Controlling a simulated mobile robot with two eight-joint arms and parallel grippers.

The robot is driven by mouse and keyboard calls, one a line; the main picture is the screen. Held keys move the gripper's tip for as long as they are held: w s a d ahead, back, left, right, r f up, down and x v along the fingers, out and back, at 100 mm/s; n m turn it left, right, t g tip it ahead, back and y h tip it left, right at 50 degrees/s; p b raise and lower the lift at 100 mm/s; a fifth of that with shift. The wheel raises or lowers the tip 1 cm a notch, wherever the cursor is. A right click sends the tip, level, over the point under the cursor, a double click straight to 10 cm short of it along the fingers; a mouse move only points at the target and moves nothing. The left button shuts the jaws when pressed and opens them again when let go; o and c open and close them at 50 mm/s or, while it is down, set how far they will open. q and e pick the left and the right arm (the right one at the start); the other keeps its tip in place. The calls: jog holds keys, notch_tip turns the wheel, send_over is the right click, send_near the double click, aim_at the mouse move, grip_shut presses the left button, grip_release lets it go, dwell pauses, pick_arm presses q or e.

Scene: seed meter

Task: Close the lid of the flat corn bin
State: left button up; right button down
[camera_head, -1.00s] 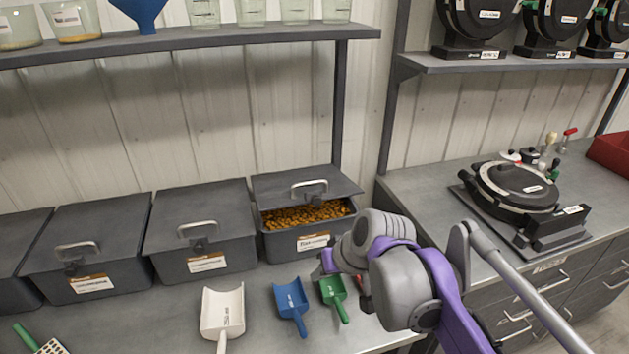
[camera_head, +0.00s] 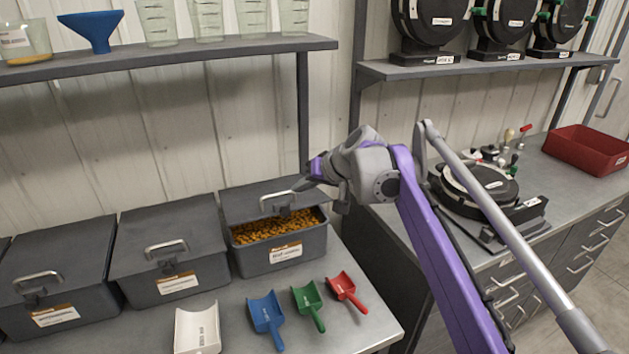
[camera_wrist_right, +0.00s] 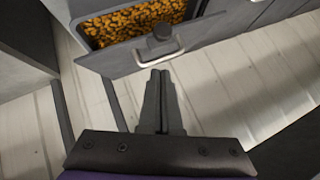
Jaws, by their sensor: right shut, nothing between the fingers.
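The flat corn bin (camera_head: 298,256) is a dark grey box with a label on its front, at the right end of the bin row in the head view. Its lid (camera_head: 237,206) stands partly open, slid or tilted back, and yellow-orange corn (camera_head: 262,229) shows in front of it. The lid has a metal handle (camera_head: 279,202). My right gripper (camera_head: 304,186) is shut and empty, just above and right of the handle. In the right wrist view the shut fingers (camera_wrist_right: 161,75) point at the lid handle (camera_wrist_right: 147,52), close to it; I cannot tell whether they touch. My left gripper is not in view.
Closed grey bins (camera_head: 168,243) stand to the left. White (camera_head: 198,330), blue (camera_head: 266,315), green (camera_head: 308,302) and red (camera_head: 343,288) scoops lie on the bench in front. A shelf (camera_head: 190,55) runs above. A seed meter (camera_head: 480,192) stands on the right counter.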

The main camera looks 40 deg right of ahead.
jog(key=shift+w+a+f, duration=0.1)
jog(key=shift+a+f, duration=0.2)
jog(key=shift+f, duration=0.35)
jog(key=shift+w+a+f, duration=0.1)
jog(key=shift+a+f, duration=0.25)
jog(key=shift+f, duration=0.3)
jog(key=shift+w+a+f, duration=0.1)
jog(key=shift+a+f, duration=0.2)
jog(key=shift+f, duration=0.35)
jog(key=shift+s+f, duration=0.1)
notch_tip(320, 180, down, 9)
jog(key=s+t+b, duration=0.1)
jog(key=s+b, duration=0.1)
jog(key=b, duration=0.2)
jog(key=shift+s+a, duration=0.15)
jog(key=shift+a, duration=0.15)
jog(key=shift+r, duration=0.2)
